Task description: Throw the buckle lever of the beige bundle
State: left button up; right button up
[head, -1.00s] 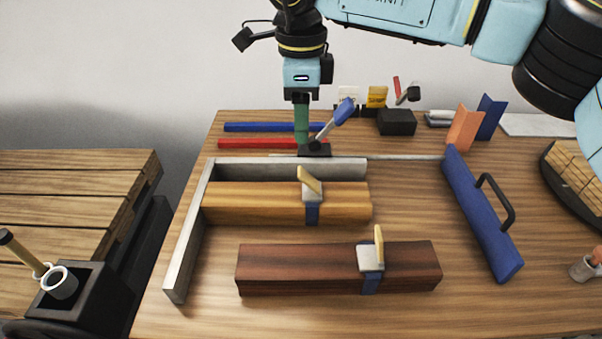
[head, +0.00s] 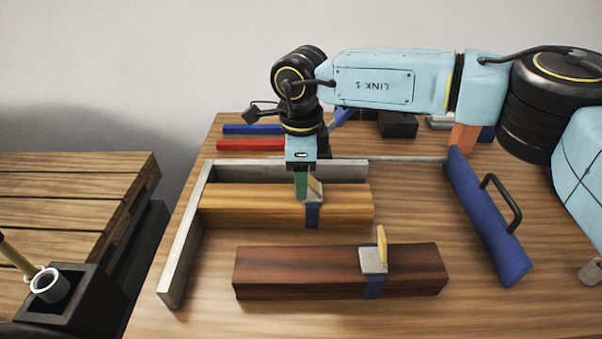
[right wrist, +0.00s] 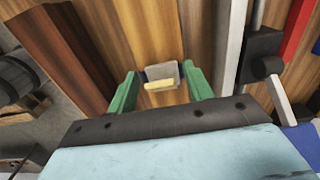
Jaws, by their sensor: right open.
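The beige bundle (head: 250,203), a light wooden block, lies inside the grey metal corner fence (head: 187,240). A blue strap with a pale buckle (head: 313,194) wraps it right of its middle; the buckle also shows in the right wrist view (right wrist: 162,70). Its cream lever (right wrist: 159,85) stands up from the buckle, partly hidden by my gripper in the head view. My right gripper (head: 301,190) points down at the buckle, its green fingers open. In the right wrist view the gripper (right wrist: 160,74) has one finger on either side of the lever, apart from it. My left gripper is not in view.
A dark brown bundle (head: 300,268) with its own buckle and raised lever (head: 381,246) lies in front. A blue handled bar (head: 490,220) lies at the right. Blue (head: 252,129) and red (head: 250,145) bars lie behind the fence. A black holder (head: 75,295) stands at the left.

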jog(key=c, duration=1)
jog(key=shift+a+f+h, duration=0.1)
jog(key=shift+a+h, duration=0.1)
jog(key=shift+h, duration=0.2)
jog(key=shift+a+f+h, duration=0.3)
jog(key=shift+f+h, duration=0.05)
jog(key=shift+h, duration=0.55)
jog(key=shift+a+f+h, duration=0.1)
jog(key=shift+f+h, duration=0.05)
jog(key=shift+h, duration=0.15)
jog(key=shift+f+h, duration=0.15)
jog(key=shift+h, duration=0.15)
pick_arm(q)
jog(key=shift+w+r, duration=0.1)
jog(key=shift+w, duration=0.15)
